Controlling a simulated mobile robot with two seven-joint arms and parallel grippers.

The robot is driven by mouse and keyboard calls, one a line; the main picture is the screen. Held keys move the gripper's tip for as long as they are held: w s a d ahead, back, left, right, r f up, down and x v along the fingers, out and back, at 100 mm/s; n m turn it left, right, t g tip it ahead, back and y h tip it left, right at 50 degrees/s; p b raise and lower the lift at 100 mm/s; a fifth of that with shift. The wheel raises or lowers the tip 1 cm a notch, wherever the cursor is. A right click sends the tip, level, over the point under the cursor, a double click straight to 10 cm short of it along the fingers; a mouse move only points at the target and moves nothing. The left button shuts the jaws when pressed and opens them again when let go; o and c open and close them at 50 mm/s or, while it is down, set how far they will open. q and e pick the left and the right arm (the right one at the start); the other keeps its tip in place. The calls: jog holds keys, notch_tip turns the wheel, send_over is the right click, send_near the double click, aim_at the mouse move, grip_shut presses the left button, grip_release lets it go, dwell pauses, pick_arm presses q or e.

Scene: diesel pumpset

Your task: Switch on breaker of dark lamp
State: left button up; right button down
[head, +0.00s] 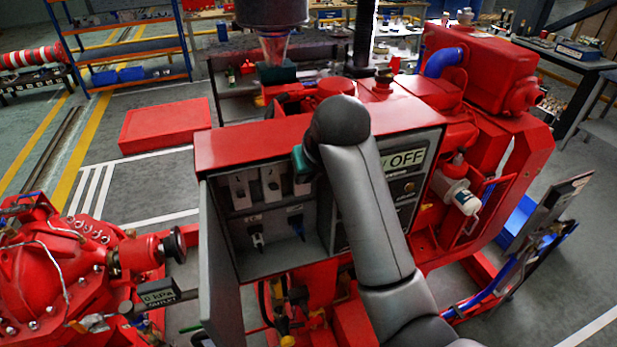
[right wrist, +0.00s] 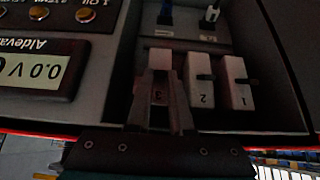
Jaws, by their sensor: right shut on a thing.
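The open cabinet (head: 252,150) holds a row of white breakers. Breaker 1 (head: 241,190) and breaker 2 (head: 271,184) show clearly in the head view. Breaker 3 (head: 303,187) is partly covered by my right arm. In the right wrist view, breaker 3 (right wrist: 160,62) is between the fingers of my right gripper (right wrist: 160,85), which is shut on it. Breaker 2 (right wrist: 202,88) and breaker 1 (right wrist: 237,84) stand beside it with small black levers. Lamps (right wrist: 82,15) show at the top left of the wrist view; I cannot tell which is dark. My left gripper is out of view.
Two plug sockets (head: 257,238) sit below the breakers. The cabinet door (head: 216,265) hangs open on the left. A meter reading 0.0 V (right wrist: 35,72) is beside the breakers. A red pump (head: 60,265) stands at the left.

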dwell(0.3)
jog(key=c, duration=0.8)
grip_release()
jog(key=shift+w, duration=0.1)
